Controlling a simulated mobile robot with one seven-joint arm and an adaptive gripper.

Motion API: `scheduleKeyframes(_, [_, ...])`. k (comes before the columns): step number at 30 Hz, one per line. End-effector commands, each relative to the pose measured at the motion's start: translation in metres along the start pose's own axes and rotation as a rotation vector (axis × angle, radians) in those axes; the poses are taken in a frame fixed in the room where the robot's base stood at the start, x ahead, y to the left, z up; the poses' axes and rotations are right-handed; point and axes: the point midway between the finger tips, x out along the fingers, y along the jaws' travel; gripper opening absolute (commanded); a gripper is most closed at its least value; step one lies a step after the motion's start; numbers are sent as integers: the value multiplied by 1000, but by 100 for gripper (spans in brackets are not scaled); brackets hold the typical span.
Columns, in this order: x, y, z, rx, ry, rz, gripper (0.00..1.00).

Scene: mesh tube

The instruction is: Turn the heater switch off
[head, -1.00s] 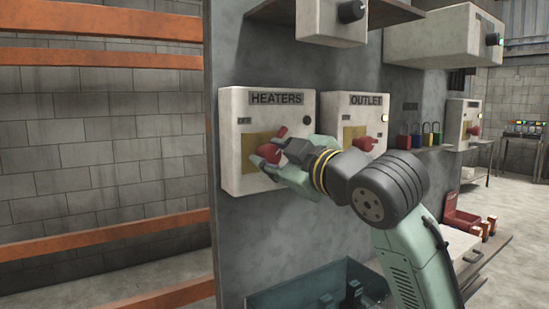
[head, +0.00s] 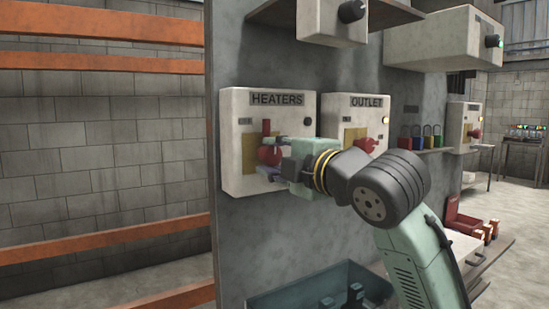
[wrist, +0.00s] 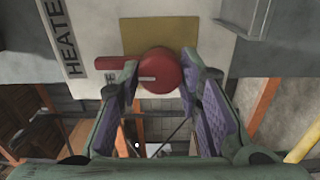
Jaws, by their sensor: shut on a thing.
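The heater switch is a red round knob with a red handle (head: 267,129) on the white box labelled HEATERS (head: 237,178). The handle stands upright in the head view. A small OFF plate (head: 245,121) is up and left of it. My gripper (head: 271,157) is shut on the red knob, partly hiding it in the head view. In the wrist view the red knob (wrist: 160,72) sits between the two fingers of my gripper (wrist: 160,88), and its handle points left, toward the HEATERS label.
A similar box labelled OUTLET (head: 342,112), with its own red switch (head: 368,146), is just right of my gripper. Several coloured padlocks (head: 427,136) hang farther right. A blue-green bin (head: 290,299) is below. An orange rack (head: 103,58) is at left.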

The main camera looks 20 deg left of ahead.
Motion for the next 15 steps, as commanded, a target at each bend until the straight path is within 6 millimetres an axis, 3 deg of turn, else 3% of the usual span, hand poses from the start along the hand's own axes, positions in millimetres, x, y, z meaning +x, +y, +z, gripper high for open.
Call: scheduleKeyframes(15, [0, 0, 0, -48, 0, 0, 4])
